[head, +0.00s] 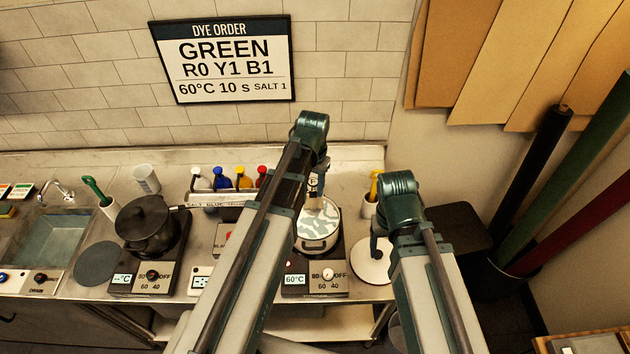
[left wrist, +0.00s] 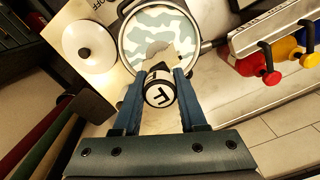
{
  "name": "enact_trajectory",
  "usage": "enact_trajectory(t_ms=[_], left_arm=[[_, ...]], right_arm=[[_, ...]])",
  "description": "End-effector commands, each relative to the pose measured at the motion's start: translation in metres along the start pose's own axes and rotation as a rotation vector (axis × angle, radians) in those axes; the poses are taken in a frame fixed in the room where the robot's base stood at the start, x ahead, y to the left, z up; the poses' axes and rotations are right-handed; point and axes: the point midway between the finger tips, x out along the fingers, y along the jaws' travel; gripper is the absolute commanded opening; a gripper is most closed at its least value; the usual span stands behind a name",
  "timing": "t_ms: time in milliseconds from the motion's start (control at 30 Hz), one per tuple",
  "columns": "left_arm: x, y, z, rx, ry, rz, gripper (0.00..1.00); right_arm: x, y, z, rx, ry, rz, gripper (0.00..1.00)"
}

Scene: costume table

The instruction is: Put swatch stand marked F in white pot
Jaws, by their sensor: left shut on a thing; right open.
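My left gripper (head: 314,186) is shut on the swatch stand marked F (left wrist: 160,92); its round end with the F faces the left wrist camera (left wrist: 160,78). The stand also shows in the head view (head: 313,181), partly hidden by my arm. The white pot (head: 319,245) stands without a lid on the right hotplate; a patchy grey-green and white surface shows inside. In the left wrist view, the stand overlaps the near part of the white pot (left wrist: 122,47); whether it touches is unclear.
A lidded black pot (head: 147,229) stands on the left hotplate. A rack of coloured bottles (head: 222,197) stands behind my left arm. A cup with a yellow-handled tool (head: 370,207) stands behind the white lid. A sink (head: 45,240) is at far left.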

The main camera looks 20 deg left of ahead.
Motion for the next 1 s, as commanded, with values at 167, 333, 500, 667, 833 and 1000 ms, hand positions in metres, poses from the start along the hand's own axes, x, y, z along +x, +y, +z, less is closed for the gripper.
enact_trajectory(t_ms=[167,333,500,667,833,1000], left_arm=[[0.004,0.0,0.0,0.0,0.0,0.0,0.0],[0.014,0.0,0.0,0.0,0.0,0.0,0.0],[0.028,0.0,0.0,0.0,0.0,0.0,0.0],[0.044,0.0,0.0,0.0,0.0,0.0,0.0],[0.06,0.0,0.0,0.0,0.0,0.0,0.0],[0.076,0.001,0.0,0.0,0.0,0.0,0.0]], right_arm=[[0.004,0.0,0.0,-0.001,0.0,0.0,0.7],[0.014,-0.001,-0.001,-0.005,0.0,0.001,0.7],[0.028,-0.002,-0.002,-0.01,0.001,0.001,0.7],[0.044,-0.004,-0.003,-0.008,0.002,0.001,0.7],[0.06,-0.005,-0.004,-0.007,0.002,0.001,0.7],[0.076,-0.007,-0.005,-0.005,0.003,0.001,0.7]])
